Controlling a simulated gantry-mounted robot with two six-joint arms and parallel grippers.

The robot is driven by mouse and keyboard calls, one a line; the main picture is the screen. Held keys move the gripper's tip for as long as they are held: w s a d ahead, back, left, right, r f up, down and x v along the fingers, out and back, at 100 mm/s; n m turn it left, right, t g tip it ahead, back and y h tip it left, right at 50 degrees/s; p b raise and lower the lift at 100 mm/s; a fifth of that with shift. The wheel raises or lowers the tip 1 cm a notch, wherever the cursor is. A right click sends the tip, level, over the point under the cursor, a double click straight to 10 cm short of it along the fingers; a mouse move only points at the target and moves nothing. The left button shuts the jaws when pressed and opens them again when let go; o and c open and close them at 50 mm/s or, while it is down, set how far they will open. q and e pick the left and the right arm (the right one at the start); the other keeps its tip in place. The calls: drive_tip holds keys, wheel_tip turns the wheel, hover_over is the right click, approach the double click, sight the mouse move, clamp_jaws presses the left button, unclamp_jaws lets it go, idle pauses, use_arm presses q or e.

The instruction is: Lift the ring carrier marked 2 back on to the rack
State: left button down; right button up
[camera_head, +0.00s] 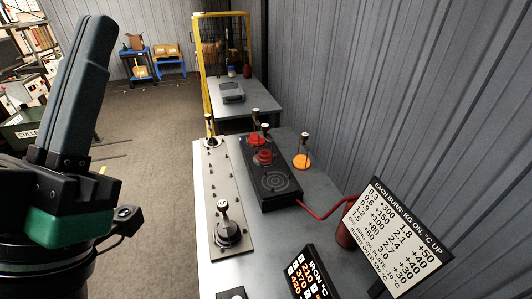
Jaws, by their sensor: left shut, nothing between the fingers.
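My left gripper (95,40) is large and close at the left, its dark fingers shut together and pointing up, with nothing held. It is well apart from the bench. A long grey rack plate (222,178) with small pegs lies along the bench's left side. One carrier with an upright handle (228,231) stands at its near end and another (211,142) at its far end. Two handled carriers with red glowing parts (265,156) (254,138) stand on a black plate (275,183). A carrier with an orange glowing base (302,162) stands right of it. I cannot read which is marked 2. My right gripper is out of view.
A red hose (318,214) runs from the black plate to a dark red cylinder (345,236). A white burn chart (397,240) and a black IRON °C display (310,272) stand at the near right. A corrugated wall bounds the right. Floor left of the bench is clear.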

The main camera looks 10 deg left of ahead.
use_arm(q)
drive_tip(key=c, duration=1.6)
unclamp_jaws()
drive_tip(key=shift+c, duration=2.1)
unclamp_jaws()
